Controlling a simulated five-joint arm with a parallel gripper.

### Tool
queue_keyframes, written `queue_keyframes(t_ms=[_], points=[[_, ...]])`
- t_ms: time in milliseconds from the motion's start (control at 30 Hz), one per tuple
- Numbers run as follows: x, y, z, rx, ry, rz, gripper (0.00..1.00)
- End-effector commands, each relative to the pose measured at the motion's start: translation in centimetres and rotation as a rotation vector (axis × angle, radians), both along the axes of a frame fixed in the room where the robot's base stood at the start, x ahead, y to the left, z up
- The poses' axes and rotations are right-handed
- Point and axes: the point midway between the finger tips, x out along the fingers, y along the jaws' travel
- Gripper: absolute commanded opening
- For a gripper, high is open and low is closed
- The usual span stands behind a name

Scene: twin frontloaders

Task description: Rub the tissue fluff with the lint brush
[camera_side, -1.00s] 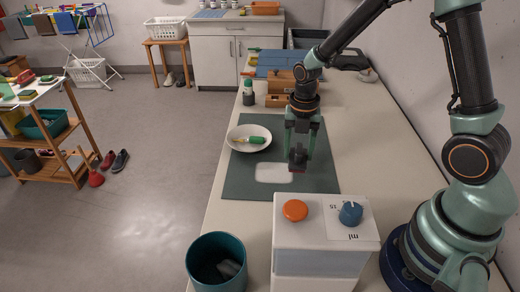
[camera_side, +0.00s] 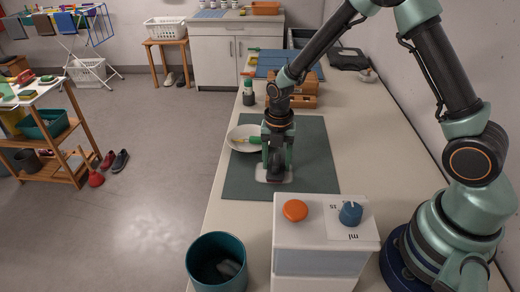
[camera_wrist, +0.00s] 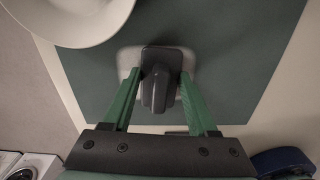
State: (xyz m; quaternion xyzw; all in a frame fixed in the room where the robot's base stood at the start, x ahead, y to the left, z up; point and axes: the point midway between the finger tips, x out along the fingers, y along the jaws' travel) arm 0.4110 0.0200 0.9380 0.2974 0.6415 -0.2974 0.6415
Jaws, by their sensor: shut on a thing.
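My gripper (camera_side: 277,168) is shut on the dark lint brush (camera_wrist: 158,92). In the wrist view its green fingers stand either side of the brush's grip. The tissue fluff (camera_wrist: 126,62) is a pale, rounded patch on the dark green mat (camera_side: 318,160). The brush head covers the middle of the patch, and pale edges show around it. In the side view the brush is low over the fluff (camera_side: 289,179); I cannot tell whether it is pressed on it.
A white dish (camera_side: 236,133) holding a green-handled thing stands just left of my gripper, at the mat's edge. A white box (camera_side: 312,235) with an orange knob and blue dial stands in front. A teal bin (camera_side: 217,240) is at front left. The mat's right side is clear.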

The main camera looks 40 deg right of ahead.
Motion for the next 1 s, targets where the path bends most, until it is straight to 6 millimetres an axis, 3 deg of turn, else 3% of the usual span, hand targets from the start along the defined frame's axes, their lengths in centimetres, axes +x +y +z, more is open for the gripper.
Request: queue_keyframes(t_ms=[567,1000], points=[[3.8,3.8,-0.1,0.0,-0.001,0.002,0.07],[0.7,0.7,0.0,-0.001,0.002,-0.001,0.07]])
